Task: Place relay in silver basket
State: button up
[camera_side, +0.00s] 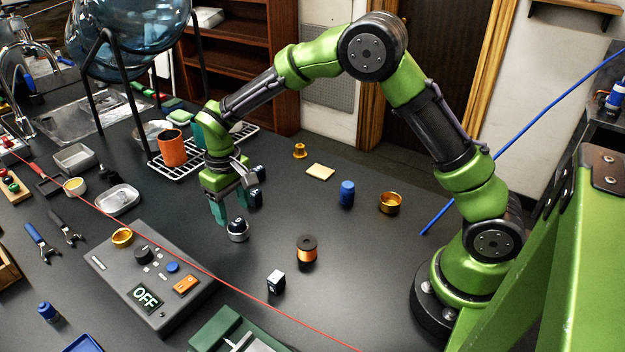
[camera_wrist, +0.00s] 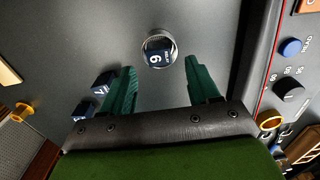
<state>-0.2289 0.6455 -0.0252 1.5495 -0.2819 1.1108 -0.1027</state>
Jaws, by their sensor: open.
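My gripper (camera_side: 226,212) is open, fingers pointing down, just above and beside a small silver basket (camera_side: 238,237). A dark block sits in the basket. In the wrist view the silver basket (camera_wrist: 146,58) lies ahead of and between my open green fingers (camera_wrist: 160,66). The dark blue block in it, which looks like a relay (camera_wrist: 158,56), bears a white digit, 6 or 9. My fingers do not appear to touch it. Two similar dark blue numbered blocks stand on the table, one (camera_wrist: 104,83) near my left finger and another (camera_wrist: 84,109) farther left.
A black-and-white block (camera_side: 276,283), an orange spool (camera_side: 307,250), a blue jar (camera_side: 347,193) and another gold basket (camera_side: 390,204) stand to the right. A red cable crosses the front.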

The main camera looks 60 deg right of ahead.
aim_at(235, 220)
notch_tip(235, 220, up, 7)
dwell(0.4)
jog(key=s+d+r+m+t, duration=0.1)
jog(key=s+d+r+t, duration=0.1)
jog(key=s+r, duration=0.2)
jog(key=s+d+r+m+t+y, duration=0.1)
jog(key=s+d+r+t, duration=0.1)
jog(key=s, duration=0.9)
jog(key=s+d+r+m+t+y, duration=0.1)
jog(key=s+d+r+m+t, duration=0.1)
jog(key=s+r, duration=0.3)
jog(key=s+t, duration=0.1)
jog(key=s, duration=0.2)
jog(key=shift+d+r, duration=0.35)
